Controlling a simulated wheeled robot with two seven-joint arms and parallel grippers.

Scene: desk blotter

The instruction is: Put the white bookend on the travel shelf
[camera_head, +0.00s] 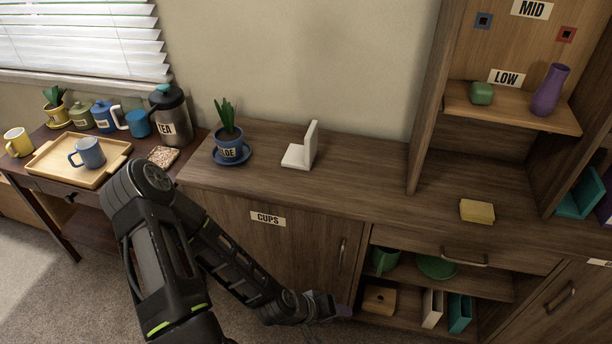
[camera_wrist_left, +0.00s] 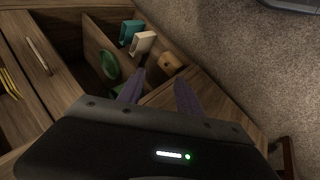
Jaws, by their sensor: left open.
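The white bookend (camera_head: 312,146) stands on the cabinet top, L-shaped, with its upright plate at the right and its foot pointing left. My left gripper (camera_head: 343,311) is low in front of the cabinet, below the bookend and well apart from it. In the left wrist view its two purple-looking fingers (camera_wrist_left: 158,92) are spread with nothing between them. They point toward the open lower compartment. No label reading travel shows, so I cannot tell which shelf is the travel shelf. My right gripper is not in view.
A potted plant (camera_head: 229,145) stands left of the bookend, and a yellow block (camera_head: 477,211) lies to the right. The lower compartment holds green dishes, a wooden block (camera_head: 379,300), a cream piece (camera_head: 432,308) and a teal piece (camera_head: 459,313). The cabinet top between bookend and yellow block is clear.

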